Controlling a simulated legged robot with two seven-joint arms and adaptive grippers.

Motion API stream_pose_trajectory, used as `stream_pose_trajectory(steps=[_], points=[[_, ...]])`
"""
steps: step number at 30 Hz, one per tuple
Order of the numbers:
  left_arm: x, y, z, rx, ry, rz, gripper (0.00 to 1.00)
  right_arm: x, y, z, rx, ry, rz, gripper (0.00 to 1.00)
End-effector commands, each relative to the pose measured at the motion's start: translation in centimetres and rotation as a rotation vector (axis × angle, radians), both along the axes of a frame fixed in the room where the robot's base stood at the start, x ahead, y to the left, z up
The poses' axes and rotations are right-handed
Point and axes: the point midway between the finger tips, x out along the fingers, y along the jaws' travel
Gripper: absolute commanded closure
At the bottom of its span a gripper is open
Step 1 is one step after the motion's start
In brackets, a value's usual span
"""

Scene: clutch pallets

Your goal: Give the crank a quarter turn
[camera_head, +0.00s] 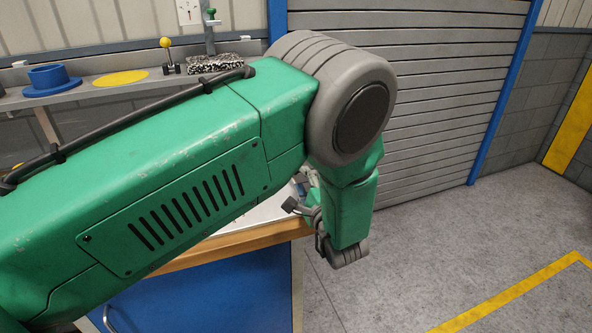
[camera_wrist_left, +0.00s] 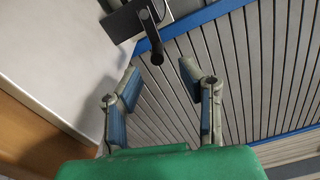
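The crank (camera_wrist_left: 151,33) shows at the top of the wrist view as a dark bar ending in a round knob, set on a dark grey bracket (camera_wrist_left: 122,22) by the pale bench top. My left gripper (camera_wrist_left: 162,74) is open, with its two blue-padded fingers spread apart. The crank's knob lies just beyond the fingertips, between them in the picture. I see no contact, and the exact distance is hard to tell. In the head view my green left arm hides the crank and most of the gripper. My right gripper is in neither view.
The bench's wooden edge (camera_head: 232,244) and blue cabinet (camera_head: 205,298) stand below my arm. A shelf behind holds a blue ring-shaped part (camera_head: 50,80), a yellow disc (camera_head: 120,78), a yellow-knobbed lever (camera_head: 167,55) and a speckled block (camera_head: 214,63). Open floor (camera_head: 440,250) lies right.

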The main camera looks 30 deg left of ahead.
Motion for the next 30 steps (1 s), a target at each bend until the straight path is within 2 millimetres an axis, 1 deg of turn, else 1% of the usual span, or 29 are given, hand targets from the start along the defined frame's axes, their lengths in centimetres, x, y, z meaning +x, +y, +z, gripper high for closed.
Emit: stream_pose_trajectory(steps=[3, 6, 9, 30], points=[[-1.3, -1.6, 0.0, -0.001, 0.001, 0.000, 0.66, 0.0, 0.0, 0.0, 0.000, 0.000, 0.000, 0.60], [-2.0, -2.4, 0.0, 0.000, 0.000, 0.001, 0.66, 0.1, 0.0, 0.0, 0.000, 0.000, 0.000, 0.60], [-2.4, -2.8, 0.0, 0.001, -0.001, 0.001, 0.66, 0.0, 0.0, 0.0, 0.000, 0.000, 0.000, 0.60], [-2.6, -3.1, 0.0, 0.002, -0.001, 0.000, 0.66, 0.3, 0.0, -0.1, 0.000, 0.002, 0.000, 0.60]])
